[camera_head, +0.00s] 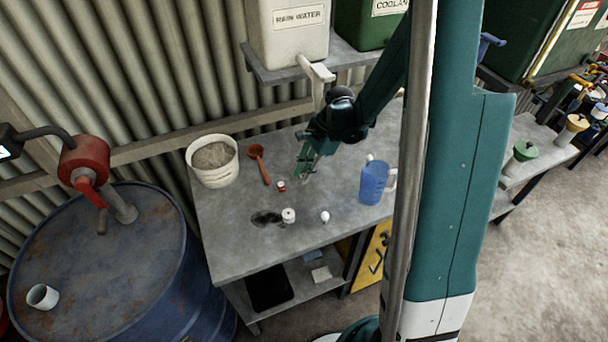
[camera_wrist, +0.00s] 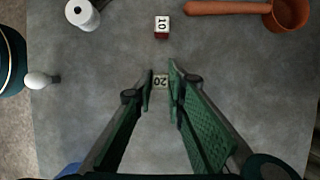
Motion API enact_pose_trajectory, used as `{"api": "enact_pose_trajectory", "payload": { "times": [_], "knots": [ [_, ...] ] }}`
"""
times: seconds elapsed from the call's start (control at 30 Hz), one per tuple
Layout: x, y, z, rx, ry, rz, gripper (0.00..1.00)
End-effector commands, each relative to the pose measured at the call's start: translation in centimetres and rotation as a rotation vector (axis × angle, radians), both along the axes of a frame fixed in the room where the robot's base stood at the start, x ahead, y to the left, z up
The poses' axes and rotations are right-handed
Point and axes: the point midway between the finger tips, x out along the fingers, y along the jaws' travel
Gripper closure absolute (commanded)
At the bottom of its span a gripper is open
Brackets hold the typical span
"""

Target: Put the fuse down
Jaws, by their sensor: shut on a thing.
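My gripper (camera_head: 306,174) is over the grey workbench (camera_head: 225,235), pointing down. In the wrist view its green-padded fingers (camera_wrist: 161,76) are closed around a small fuse (camera_wrist: 161,80) with a pale face marked 20. The fingers hide its sides, and I cannot tell whether it touches the bench top. In the head view the held fuse is too small to make out clearly. A second fuse, white and red and marked 10 (camera_wrist: 162,26), stands apart on the bench; it also shows in the head view (camera_head: 281,186).
A blue jug (camera_head: 373,183) stands right of my gripper. An orange scoop (camera_head: 260,165) and a white bucket (camera_head: 199,172) are to the left. A white roll (camera_head: 288,215) and a white bulb-like thing (camera_head: 325,216) are near the front.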

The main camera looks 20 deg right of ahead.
Motion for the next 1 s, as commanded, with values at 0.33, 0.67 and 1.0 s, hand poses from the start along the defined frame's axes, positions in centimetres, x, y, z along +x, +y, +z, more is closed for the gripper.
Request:
{"api": "enact_pose_trajectory", "payload": {
  "times": [0.33, 0.67, 1.0],
  "knots": [
    [0.06, -0.06, -0.56, 0.000, -0.001, 0.000, 0.94],
    [0.07, -0.07, -0.86, 0.000, -0.001, 0.000, 0.76],
    [0.07, -0.07, -0.83, 0.000, -0.001, 0.000, 0.71]
  ]
}}
